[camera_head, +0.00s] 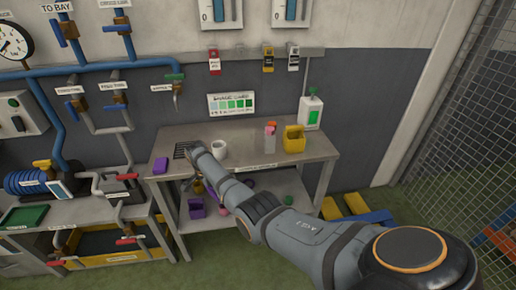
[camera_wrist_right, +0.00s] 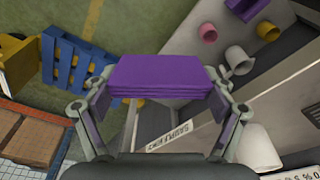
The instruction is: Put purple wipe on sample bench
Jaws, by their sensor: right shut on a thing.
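The purple wipe (camera_wrist_right: 160,76) is a flat folded stack held between the fingers of my right gripper (camera_wrist_right: 158,92) in the right wrist view. My left gripper is out of view.
A white mug (camera_head: 219,149), a yellow holder (camera_head: 293,139) and a white bottle (camera_head: 311,110) stand on the bench. A purple container (camera_head: 196,207) is on its lower shelf. A pipework bench (camera_head: 80,210) is at left. A blue pallet (camera_wrist_right: 70,65) lies on the floor.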

